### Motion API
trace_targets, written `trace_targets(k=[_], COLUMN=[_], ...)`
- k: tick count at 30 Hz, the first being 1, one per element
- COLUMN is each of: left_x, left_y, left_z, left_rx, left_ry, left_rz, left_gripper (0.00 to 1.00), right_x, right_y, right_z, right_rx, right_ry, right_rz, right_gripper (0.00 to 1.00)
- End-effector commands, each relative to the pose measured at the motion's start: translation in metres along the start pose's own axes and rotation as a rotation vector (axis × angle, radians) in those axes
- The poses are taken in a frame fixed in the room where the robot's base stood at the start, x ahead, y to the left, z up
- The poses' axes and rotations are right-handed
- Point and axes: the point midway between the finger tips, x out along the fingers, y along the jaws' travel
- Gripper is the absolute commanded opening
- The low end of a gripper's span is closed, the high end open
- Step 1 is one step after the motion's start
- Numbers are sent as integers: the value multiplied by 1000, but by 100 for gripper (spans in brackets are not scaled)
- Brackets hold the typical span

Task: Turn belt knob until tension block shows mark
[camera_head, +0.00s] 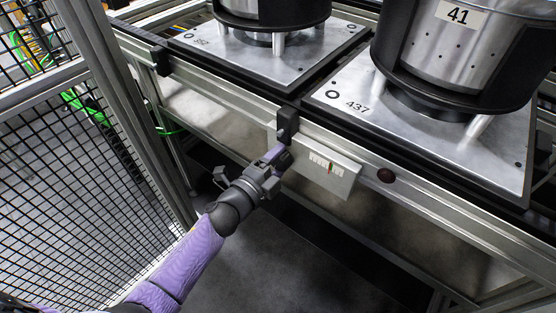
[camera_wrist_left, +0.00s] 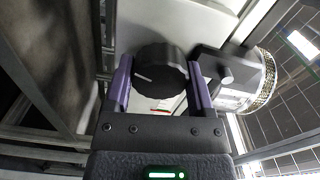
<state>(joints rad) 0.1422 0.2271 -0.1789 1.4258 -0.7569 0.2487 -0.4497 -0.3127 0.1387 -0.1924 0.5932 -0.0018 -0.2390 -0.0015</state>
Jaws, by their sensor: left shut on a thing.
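My left gripper (camera_head: 281,156) reaches up from the lower left to the front rail of the conveyor. In the left wrist view the gripper (camera_wrist_left: 160,84) has its two purple fingers on either side of a round black knob (camera_wrist_left: 158,72), shut on it. A white line on the knob's face points to the left. In the head view the gripper mostly hides the knob. Beside it, a pale tension block (camera_head: 345,184) carries a small scale (camera_head: 327,163) with a red and dark mark near its middle. The right gripper is not in view.
Two metal pallets, one marked 437 (camera_head: 425,140), carry large drums above the rail (camera_head: 225,92). A black bracket (camera_head: 288,122) sits just above the gripper. A mesh fence (camera_head: 75,190) stands at the left. A dark red button (camera_head: 385,175) is on the rail.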

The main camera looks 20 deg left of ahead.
Motion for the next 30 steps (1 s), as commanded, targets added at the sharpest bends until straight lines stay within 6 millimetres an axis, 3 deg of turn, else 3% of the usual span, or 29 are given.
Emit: trace_targets(k=[3,4,8,17,30], left_x=[-1,-1,0,-6,-93], left_y=[2,2,2,0,0], left_z=[0,0,0,0,0], left_rx=[-1,-1,-1,-2,-2], left_ry=[-1,-1,-1,0,-1], left_rz=[5,5,4,2,4], left_gripper=[11,72,99,100,100], right_x=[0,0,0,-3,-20], right_y=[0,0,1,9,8], right_z=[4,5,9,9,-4], right_rx=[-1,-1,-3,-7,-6], right_ry=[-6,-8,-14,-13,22], right_rz=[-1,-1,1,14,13], right_gripper=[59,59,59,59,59])
